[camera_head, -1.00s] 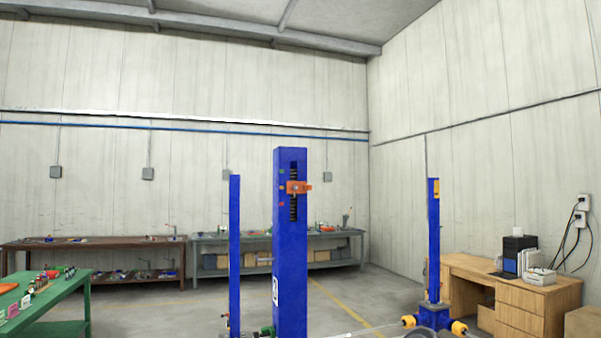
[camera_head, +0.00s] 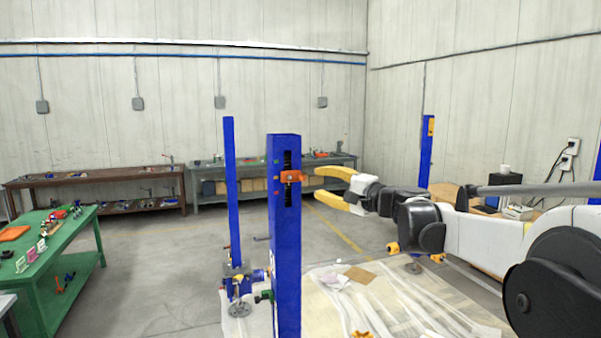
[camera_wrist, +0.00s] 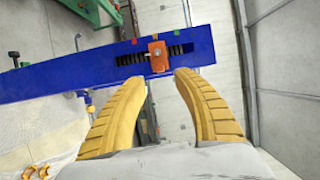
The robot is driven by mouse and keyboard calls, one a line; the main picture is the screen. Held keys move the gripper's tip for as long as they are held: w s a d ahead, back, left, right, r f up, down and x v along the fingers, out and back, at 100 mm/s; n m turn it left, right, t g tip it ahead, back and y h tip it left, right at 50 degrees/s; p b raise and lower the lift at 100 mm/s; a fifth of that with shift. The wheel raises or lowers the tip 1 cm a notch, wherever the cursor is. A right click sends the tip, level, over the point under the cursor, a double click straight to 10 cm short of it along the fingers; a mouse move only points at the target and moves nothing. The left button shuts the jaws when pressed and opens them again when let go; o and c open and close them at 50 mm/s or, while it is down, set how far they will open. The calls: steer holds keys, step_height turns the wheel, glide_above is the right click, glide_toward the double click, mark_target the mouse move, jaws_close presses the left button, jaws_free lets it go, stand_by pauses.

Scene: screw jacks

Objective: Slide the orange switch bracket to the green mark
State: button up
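The orange switch bracket (camera_head: 291,177) sits on the dark slotted strip of the tall blue post (camera_head: 286,240). In the wrist view the bracket (camera_wrist: 158,56) is level with a yellow mark (camera_wrist: 154,37). The green mark (camera_wrist: 175,34) is right of it and a red mark (camera_wrist: 134,41) left of it, along the post edge. My gripper (camera_head: 321,183) is open, with yellow fingers pointing at the post from the right. In the wrist view the fingertips (camera_wrist: 160,77) lie either side of the bracket's near end, apparently empty.
A thinner blue post (camera_head: 231,190) stands left of the bracket's post, and another (camera_head: 426,150) at the back right. A green table (camera_head: 68,235) is at the left. Workbenches line the back wall. A pale sheet (camera_head: 385,305) covers floor at lower right.

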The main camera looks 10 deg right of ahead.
mark_target(303, 175)
steer(key=p+x, duration=0.1)
steer(key=x, duration=0.6)
steer(key=shift+w+a+p, duration=0.15)
steer(key=shift+w+p, duration=0.15)
steer(key=shift+p, duration=0.05)
jaws_close()
steer(key=shift+r, duration=0.15)
